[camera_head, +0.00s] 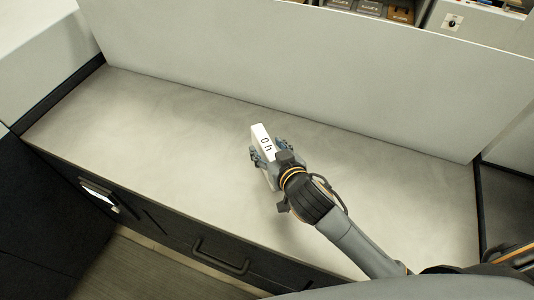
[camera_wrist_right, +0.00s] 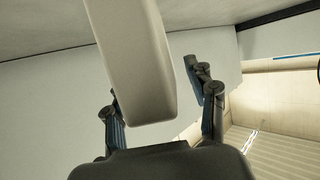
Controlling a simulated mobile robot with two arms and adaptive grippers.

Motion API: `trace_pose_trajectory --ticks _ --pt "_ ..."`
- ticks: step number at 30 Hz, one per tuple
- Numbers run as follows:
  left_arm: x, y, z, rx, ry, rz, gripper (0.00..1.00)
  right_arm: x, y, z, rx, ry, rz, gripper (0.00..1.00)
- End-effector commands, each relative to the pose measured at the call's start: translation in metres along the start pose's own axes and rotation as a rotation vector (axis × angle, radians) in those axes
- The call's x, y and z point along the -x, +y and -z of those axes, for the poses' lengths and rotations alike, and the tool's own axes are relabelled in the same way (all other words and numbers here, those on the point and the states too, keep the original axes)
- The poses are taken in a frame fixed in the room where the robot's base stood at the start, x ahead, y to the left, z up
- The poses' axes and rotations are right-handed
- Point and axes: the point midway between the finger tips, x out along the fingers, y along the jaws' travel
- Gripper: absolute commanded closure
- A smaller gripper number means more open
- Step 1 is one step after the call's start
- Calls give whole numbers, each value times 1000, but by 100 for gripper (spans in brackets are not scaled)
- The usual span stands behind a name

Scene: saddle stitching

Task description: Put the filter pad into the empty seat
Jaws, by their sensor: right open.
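A white block with dark characters on its face (camera_head: 262,138), perhaps the filter pad, is at my right gripper near the middle of the pale worktop. My right gripper (camera_head: 269,153) is open, with its fingers on either side of the block. In the right wrist view the block (camera_wrist_right: 135,60) is a long pale bar between the fingers (camera_wrist_right: 160,105). A gap shows between it and the right-hand finger; the block hides part of the left-hand finger. I cannot tell whether the block touches the worktop. No empty seat is seen. My left gripper is not in view.
The worktop (camera_head: 160,115) is otherwise bare, with free room on both sides. A tall pale panel (camera_head: 300,65) closes its back. Dark drawer fronts with a handle (camera_head: 220,257) are below the front edge. Equipment with a dial (camera_head: 452,21) stands behind the panel.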

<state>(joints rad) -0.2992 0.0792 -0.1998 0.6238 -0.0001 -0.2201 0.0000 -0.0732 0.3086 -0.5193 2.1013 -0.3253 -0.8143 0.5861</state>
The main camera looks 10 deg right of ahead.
Motion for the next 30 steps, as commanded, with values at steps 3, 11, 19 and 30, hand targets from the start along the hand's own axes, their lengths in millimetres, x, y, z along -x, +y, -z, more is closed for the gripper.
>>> trace_pose_trajectory --ticks 3,11,19,30 --pt "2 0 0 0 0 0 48 -9 0 0 0 1 1 43" --pt "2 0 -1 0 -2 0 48 -10 0 0 -1 0 1 47" --pt "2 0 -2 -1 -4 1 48 -10 0 -1 -1 0 1 100" --pt "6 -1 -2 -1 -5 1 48 -8 0 3 0 1 0 100"
